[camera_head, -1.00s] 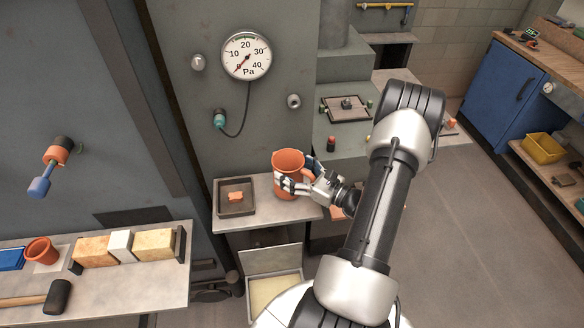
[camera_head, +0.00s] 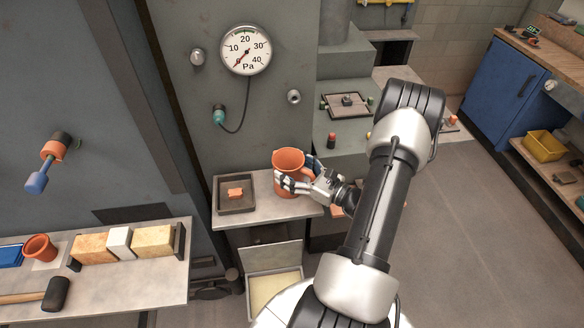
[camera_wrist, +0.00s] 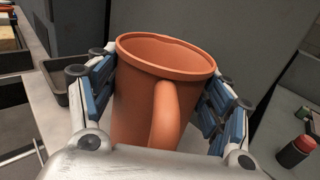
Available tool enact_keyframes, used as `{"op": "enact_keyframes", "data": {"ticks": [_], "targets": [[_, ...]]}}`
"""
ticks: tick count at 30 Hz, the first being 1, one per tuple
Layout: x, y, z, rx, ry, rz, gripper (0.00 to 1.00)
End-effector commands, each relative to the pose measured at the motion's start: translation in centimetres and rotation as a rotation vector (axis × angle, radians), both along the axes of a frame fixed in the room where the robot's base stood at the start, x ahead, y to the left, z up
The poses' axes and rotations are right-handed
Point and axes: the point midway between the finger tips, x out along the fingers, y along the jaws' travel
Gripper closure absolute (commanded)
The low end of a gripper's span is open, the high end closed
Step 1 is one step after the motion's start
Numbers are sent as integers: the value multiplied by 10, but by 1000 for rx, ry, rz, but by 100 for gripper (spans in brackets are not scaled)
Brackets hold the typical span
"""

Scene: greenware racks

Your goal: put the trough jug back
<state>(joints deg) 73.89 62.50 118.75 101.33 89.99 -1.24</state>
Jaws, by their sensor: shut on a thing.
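The orange terracotta jug (camera_head: 289,160) is upright at the small grey shelf under the gauge. My gripper (camera_head: 292,184) is shut around its body from the right. In the wrist view the jug (camera_wrist: 140,95) fills the space between the two fingers (camera_wrist: 160,100), with its handle toward my wrist and its rim open and empty-looking at the top.
A dark tray (camera_head: 222,205) with an orange block (camera_head: 235,193) stands just left of the jug. A pressure gauge (camera_head: 246,50) is on the wall behind. A smaller orange pot (camera_head: 40,248) and several blocks stand on the left bench (camera_head: 120,285).

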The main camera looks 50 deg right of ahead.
Motion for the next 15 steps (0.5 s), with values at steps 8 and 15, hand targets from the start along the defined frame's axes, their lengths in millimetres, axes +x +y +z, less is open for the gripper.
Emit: {"op": "enact_keyframes", "data": {"ticks": [8,15], "targets": [[0,0,-1,-1,-1,0,16],[0,0,-1,-1,0,0,4]]}}
